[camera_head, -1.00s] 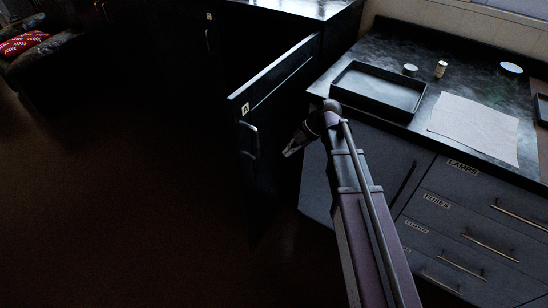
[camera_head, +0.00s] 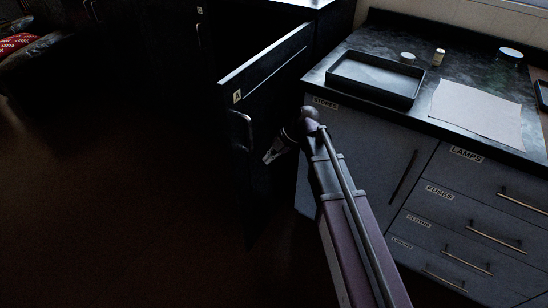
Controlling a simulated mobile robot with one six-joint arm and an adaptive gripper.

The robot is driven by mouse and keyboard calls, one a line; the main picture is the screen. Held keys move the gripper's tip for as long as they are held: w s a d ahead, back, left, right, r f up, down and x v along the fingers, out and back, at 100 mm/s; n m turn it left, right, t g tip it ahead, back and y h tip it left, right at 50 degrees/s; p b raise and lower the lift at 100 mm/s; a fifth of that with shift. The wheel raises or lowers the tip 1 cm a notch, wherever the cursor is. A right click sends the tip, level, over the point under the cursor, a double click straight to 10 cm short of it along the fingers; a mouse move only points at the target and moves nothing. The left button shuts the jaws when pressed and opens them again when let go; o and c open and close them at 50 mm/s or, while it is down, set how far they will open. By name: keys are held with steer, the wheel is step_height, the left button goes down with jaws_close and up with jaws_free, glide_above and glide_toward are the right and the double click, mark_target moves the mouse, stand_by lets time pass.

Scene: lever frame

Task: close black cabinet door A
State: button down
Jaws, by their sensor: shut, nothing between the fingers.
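The black cabinet door A (camera_head: 265,92) stands open, swung out from its cabinet towards me. It carries a small "A" label (camera_head: 237,96) and a pale bar handle (camera_head: 243,130) near its free edge. My gripper (camera_head: 267,160) is shut and empty. In the picture it lies just right of the handle, in front of the door's face. I cannot tell whether its tips touch the door. The lower part of the door is lost in shadow.
A grey cabinet (camera_head: 350,150) with labelled drawers (camera_head: 470,190) stands close on the right. Its dark worktop (camera_head: 420,75) bears a black tray (camera_head: 375,80), a white sheet (camera_head: 478,112) and small jars. The dark floor (camera_head: 110,200) at left looks clear.

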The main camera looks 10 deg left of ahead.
mark_target(248, 164)
steer(key=shift+w+a+f+b, duration=0.15)
steer(key=shift+a+f, duration=0.1)
steer(key=shift+a, duration=0.55)
steer(key=shift+w+a+f+b, duration=0.1)
steer(key=shift+w+a+f, duration=0.1)
steer(key=shift+a, duration=0.65)
steer(key=shift+w+a+f+b, duration=0.15)
steer(key=shift+a+f, duration=0.1)
steer(key=shift+a, duration=0.55)
steer(key=shift+w, duration=0.1)
